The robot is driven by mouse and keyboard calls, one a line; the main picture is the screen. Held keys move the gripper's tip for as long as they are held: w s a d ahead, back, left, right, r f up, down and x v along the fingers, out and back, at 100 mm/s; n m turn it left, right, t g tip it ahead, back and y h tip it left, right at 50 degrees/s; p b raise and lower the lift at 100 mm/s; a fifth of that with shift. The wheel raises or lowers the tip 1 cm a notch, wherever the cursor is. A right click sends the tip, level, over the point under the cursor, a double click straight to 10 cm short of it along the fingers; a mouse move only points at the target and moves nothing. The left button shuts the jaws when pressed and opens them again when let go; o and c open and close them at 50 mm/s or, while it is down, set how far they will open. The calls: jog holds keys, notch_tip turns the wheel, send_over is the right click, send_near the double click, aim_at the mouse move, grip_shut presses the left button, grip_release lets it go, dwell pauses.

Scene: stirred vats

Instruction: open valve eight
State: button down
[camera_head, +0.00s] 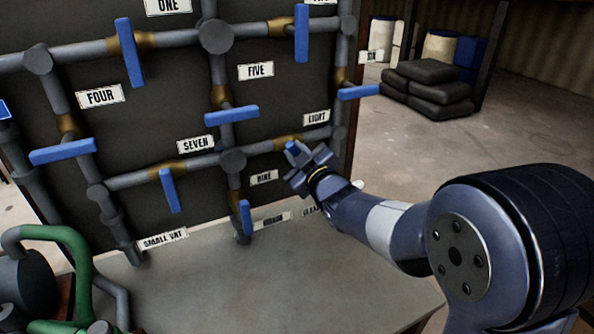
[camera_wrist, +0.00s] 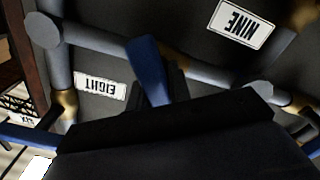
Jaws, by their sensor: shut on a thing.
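The plate EIGHT (camera_head: 316,117) is on the dark pipe board; it shows upside down in the wrist view (camera_wrist: 100,87). Below it a brass valve body (camera_head: 286,144) sits on a grey pipe. My gripper (camera_head: 306,160) is at this valve, shut on its blue handle (camera_wrist: 147,62). In the wrist view the handle lies across the pipe and its near end goes down between my dark fingers. In the head view my gripper hides most of the handle; only a small blue part shows.
Other blue handles are close by: valve nine's (camera_head: 246,217) below left, valve seven's (camera_head: 170,190) left, valve five's (camera_head: 231,113) above left and valve six's (camera_head: 358,92) above right. A bare grey tabletop (camera_head: 270,285) lies below the board. Dark sacks (camera_head: 430,85) lie behind, at right.

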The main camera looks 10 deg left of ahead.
jog(key=n+b, duration=0.3)
jog(key=b, duration=0.1)
jog(key=n+b, duration=0.2)
jog(key=shift+f+n+b, duration=0.25)
jog(key=shift+n+b, duration=0.05)
jog(key=shift+b, duration=0.05)
jog(key=n+b, duration=0.4)
jog(key=n, duration=0.1)
jog(key=shift+r, duration=0.15)
jog(key=shift+n, duration=0.3)
jog(key=c, duration=1.3)
grip_release()
jog(key=p+v, duration=0.1)
jog(key=v, duration=0.9)
jog(key=shift+s+d, duration=0.2)
jog(key=shift+s, duration=0.15)
